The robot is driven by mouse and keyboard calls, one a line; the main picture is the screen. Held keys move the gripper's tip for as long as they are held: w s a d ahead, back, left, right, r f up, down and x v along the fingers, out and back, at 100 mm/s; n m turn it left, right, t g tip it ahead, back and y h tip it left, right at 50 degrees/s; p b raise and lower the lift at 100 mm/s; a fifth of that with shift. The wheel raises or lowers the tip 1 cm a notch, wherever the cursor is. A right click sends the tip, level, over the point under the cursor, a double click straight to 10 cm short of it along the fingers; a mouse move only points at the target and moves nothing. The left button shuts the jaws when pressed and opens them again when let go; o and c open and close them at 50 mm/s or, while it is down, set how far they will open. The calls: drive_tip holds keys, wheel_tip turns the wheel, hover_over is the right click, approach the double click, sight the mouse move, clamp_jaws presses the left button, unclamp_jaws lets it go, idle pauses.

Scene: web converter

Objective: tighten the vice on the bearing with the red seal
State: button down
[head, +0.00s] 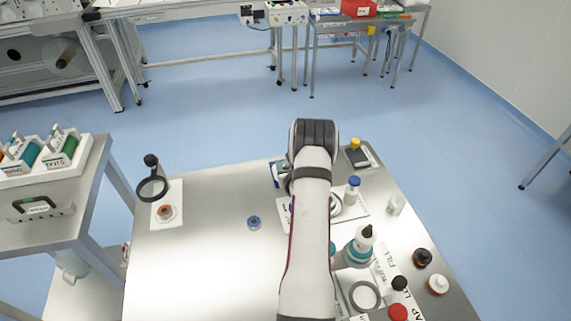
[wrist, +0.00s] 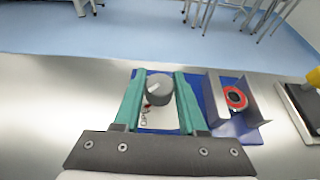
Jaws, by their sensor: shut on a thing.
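The bearing with the red seal (wrist: 235,98) stands between the grey upright jaws of the vice (wrist: 215,103), on a blue base at the right of the wrist view. I cannot tell how tightly the jaws touch it. The vice's round grey knob (wrist: 159,90), with a pale pointer mark on top, is left of the jaws. My gripper (wrist: 160,78) is shut on the knob, one teal finger on each side. In the head view my arm hides the gripper and most of the vice.
In the head view, a blue-ringed part (head: 254,222) lies on the open table (head: 215,265). A magnifier (head: 152,188) stands at left by an orange-ringed part (head: 165,212). Bottles (head: 357,247) and a blue-capped vial (head: 352,188) crowd the right of my arm.

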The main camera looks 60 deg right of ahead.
drive_tip(key=shift+h, duration=0.3)
drive_tip(key=shift+c, duration=2.3)
unclamp_jaws()
drive_tip(key=v, duration=0.7)
drive_tip(key=shift+s+a+r, duration=0.1)
drive_tip(key=shift+a+r, duration=0.05)
drive_tip(key=shift+a, duration=0.05)
